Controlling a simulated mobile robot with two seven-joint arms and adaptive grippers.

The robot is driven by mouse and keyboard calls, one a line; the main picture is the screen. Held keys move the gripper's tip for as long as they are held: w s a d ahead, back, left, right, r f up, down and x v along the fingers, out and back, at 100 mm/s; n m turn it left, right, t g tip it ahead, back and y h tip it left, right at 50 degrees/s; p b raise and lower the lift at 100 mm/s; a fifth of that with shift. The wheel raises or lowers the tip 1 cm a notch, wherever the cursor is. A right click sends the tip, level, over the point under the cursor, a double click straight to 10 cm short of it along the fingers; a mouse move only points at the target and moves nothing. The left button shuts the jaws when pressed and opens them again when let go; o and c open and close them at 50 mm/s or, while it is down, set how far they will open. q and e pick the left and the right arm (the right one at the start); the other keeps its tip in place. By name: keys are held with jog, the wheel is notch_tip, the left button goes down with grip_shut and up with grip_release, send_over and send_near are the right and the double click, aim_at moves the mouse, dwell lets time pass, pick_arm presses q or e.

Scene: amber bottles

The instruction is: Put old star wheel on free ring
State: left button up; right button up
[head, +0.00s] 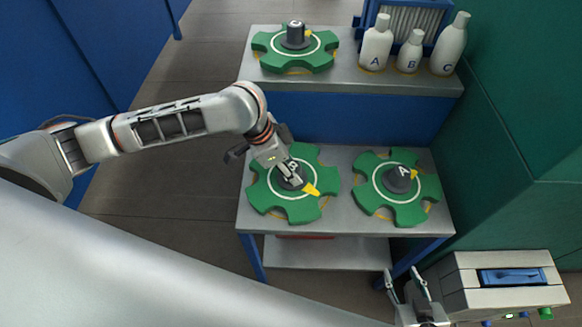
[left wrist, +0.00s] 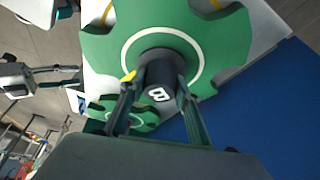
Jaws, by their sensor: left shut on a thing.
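A green star wheel with a dark hub marked B (head: 265,190) is at the left of the lower grey table. My left gripper (head: 291,178) is shut on its hub; the hub also shows between the fingers in the left wrist view (left wrist: 160,70). I cannot tell whether this wheel rests on the table or is slightly raised. Star wheel A (head: 375,205) lies to its right on the same table. Star wheel C (head: 325,58) lies on the upper shelf, left side. Yellow ring parts peek out from under the wheels. My right gripper (head: 408,288) is open and empty at the bottom.
White bottles A (head: 376,45), B (head: 410,52) and C (head: 449,45) stand on the upper shelf's right, before a blue crate (head: 418,18). A grey box with a blue top panel (head: 510,277) stands at lower right. A green wall bounds the right.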

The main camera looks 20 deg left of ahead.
pick_arm(q)
jog(key=shift+r+p, duration=0.1)
jog(key=shift+p, duration=0.25)
dwell(0.3)
jog(key=shift+f+p, duration=0.35)
jog(key=shift+p, duration=0.05)
dwell(0.9)
jog(key=o, duration=1.4)
jog(key=shift+f, duration=0.1)
jog(key=shift+o, duration=0.2)
jog(key=shift+s+f, duration=0.1)
jog(key=v, duration=1.2)
